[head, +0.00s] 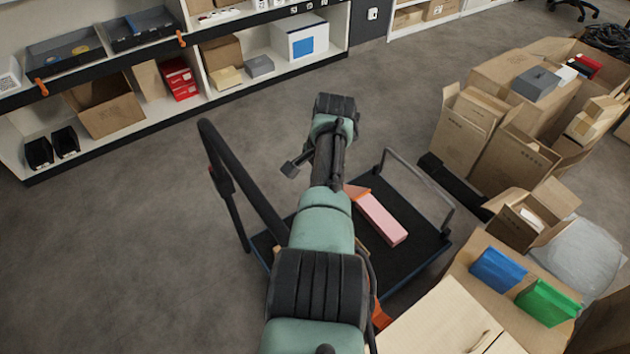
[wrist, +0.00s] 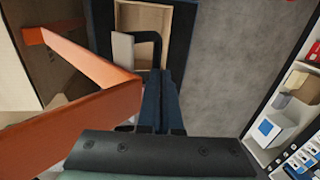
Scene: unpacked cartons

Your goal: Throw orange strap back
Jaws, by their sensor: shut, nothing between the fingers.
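The orange strap (wrist: 85,65) shows large at the left of the wrist view, bent into a sharp fold, with one arm running back to the left edge. My gripper (wrist: 162,82) is in the middle of that view, its dark fingers shut together and empty. The strap's fold lies just left of the fingers; I cannot tell whether they touch. In the head view my arm hides much of the area below it. Small orange patches show beside the arm (head: 357,190), but I cannot tell whether they are the strap.
A dark platform cart (head: 425,250) carries a pink box (head: 382,218) and has upright handles. Open cartons (head: 466,130) crowd the right side, with blue (head: 497,269) and green (head: 547,301) packets nearer. A long shelf (head: 130,135) lines the back left. Floor is clear at left.

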